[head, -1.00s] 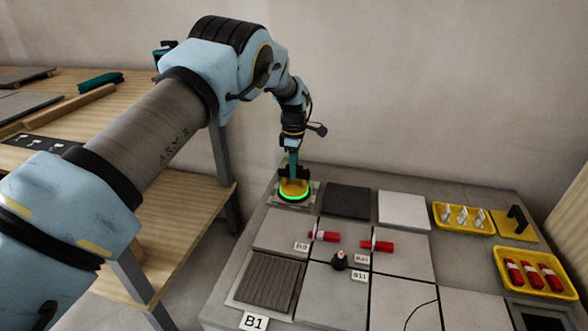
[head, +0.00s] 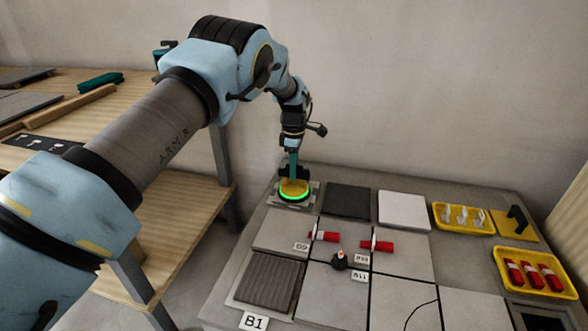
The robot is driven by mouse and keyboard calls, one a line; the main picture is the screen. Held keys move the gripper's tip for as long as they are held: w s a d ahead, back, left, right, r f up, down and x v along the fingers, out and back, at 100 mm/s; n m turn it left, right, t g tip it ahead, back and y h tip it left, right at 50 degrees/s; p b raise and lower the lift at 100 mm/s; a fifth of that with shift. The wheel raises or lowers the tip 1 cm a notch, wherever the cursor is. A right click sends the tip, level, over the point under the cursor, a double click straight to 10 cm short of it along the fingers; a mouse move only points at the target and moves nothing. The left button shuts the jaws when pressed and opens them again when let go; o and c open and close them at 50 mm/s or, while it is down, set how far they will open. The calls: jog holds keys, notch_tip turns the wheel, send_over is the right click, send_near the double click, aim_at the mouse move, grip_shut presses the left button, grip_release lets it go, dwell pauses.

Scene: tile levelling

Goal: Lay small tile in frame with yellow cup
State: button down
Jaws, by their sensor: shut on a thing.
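My gripper (head: 292,172) points down at the far left corner of the platform and is shut on the yellow cup (head: 295,186). The cup has a glowing green ring round its lower edge. It is low over a small light grey square (head: 313,200), whose edges show round the cup. The cup hides most of this square, so I cannot tell tile from frame there, or whether they touch. A dark tile (head: 347,201) and a white tile (head: 403,210) lie to the right.
Large grey tiles (head: 287,229) cover the platform, with red-ended clamps (head: 325,236) and a small dark knob (head: 340,260) at their joints. A ribbed plate (head: 268,292) is in front. Yellow trays (head: 535,290) stand right. A wooden bench (head: 170,215) is left; the wall is behind.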

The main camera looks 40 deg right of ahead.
jog(key=shift+r, duration=0.2)
jog(key=shift+r+p, duration=3.2)
jog(key=shift+r, duration=1.7)
jog(key=shift+s, duration=0.1)
jog(key=s+d+p, duration=0.2)
jog(key=s, duration=2.2)
jog(key=s+d+p, duration=0.3)
jog(key=s, duration=2.1)
jog(key=shift+d, duration=0.15)
